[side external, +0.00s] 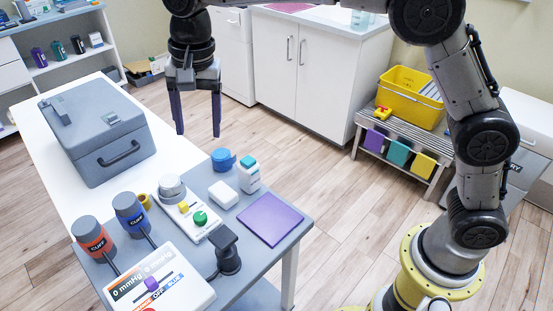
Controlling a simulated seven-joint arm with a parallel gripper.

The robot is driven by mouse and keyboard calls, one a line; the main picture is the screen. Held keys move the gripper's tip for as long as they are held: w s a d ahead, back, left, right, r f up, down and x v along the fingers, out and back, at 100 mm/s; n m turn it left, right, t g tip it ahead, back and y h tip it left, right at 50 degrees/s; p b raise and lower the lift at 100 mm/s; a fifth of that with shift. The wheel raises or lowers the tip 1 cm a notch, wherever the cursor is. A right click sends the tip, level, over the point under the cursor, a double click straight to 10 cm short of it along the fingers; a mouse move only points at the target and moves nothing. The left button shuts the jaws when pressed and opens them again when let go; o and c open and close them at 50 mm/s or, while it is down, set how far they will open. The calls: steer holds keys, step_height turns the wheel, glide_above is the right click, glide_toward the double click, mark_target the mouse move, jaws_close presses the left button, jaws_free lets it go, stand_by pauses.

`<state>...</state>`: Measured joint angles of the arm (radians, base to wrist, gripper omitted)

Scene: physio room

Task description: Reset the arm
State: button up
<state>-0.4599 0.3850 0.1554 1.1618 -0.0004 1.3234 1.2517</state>
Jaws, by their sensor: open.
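My gripper (197,131) hangs at the upper middle of the side external view, fingers pointing down and apart. It is open, with nothing between the fingers. It is above and beyond the table, to the right of the grey case (97,128), and appears clear of everything. My arm arches over from its yellow base at the lower right.
The grey table (239,262) holds a pressure device (160,284), orange cuff (92,237), blue cuff (130,213), black-handled stand (227,250), purple pad (269,220) and white bottle (249,175). A bench (398,132) with a yellow crate (408,97) stands behind.

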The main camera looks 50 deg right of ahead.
steer(key=s+d+r+t, duration=0.2)
steer(key=s+d+r, duration=0.3)
steer(key=s+d, duration=0.3)
steer(key=s+d+r+t, duration=0.1)
steer(key=s+d+r, duration=0.5)
steer(key=d, duration=0.4)
steer(key=s+d+f+n, duration=0.2)
steer(key=s+f+n, duration=0.2)
steer(key=s+f, duration=0.2)
steer(key=s+d+f+n+t, duration=0.1)
steer(key=s+d+f+n, duration=0.1)
steer(key=s+f+n, duration=0.3)
steer(key=shift+s+d+f+h, duration=0.3)
steer(key=shift+s+f, duration=0.45)
steer(key=shift+s, duration=1.25)
